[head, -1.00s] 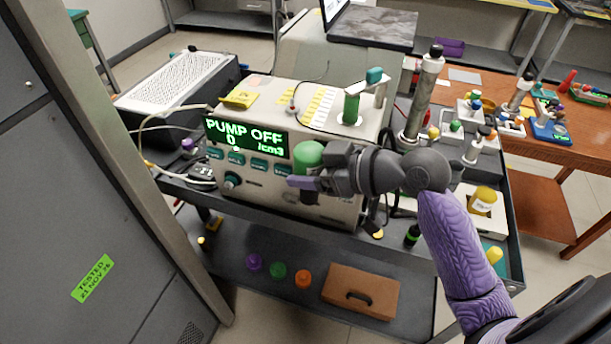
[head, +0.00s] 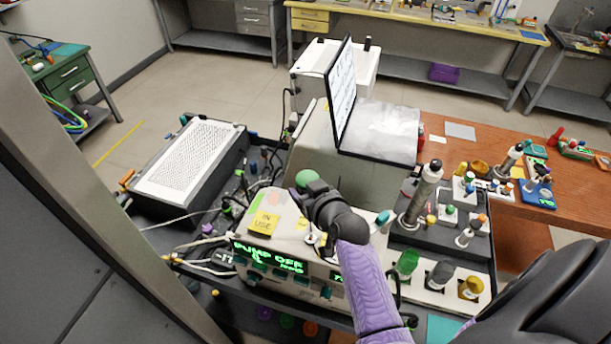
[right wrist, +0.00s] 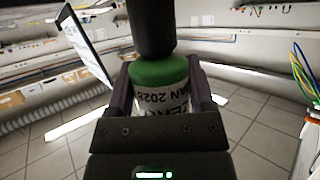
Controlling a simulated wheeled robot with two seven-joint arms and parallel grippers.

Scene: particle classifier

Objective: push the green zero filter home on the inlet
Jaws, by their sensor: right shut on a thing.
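My right gripper (head: 308,190) is shut on the green zero filter (head: 306,178), above the top of the instrument with the "PUMP OFF" display (head: 266,254). In the right wrist view the filter (right wrist: 160,75) stands between both fingers, with a green band and a white label whose lettering is upside down. A dark cylinder (right wrist: 150,28) is in line with the filter's far end; I cannot tell whether it is part of the filter or the inlet. My arm hides part of the instrument's top, and I cannot make out the inlet in the head view. My left gripper is out of view.
A laptop-like screen (head: 341,92) stands behind the instrument. To the right are a tall metal cylinder (head: 422,190) and green, grey and yellow containers (head: 407,262) in a white holder. A perforated white-topped box (head: 190,158) is at left. A grey cabinet edge borders the left.

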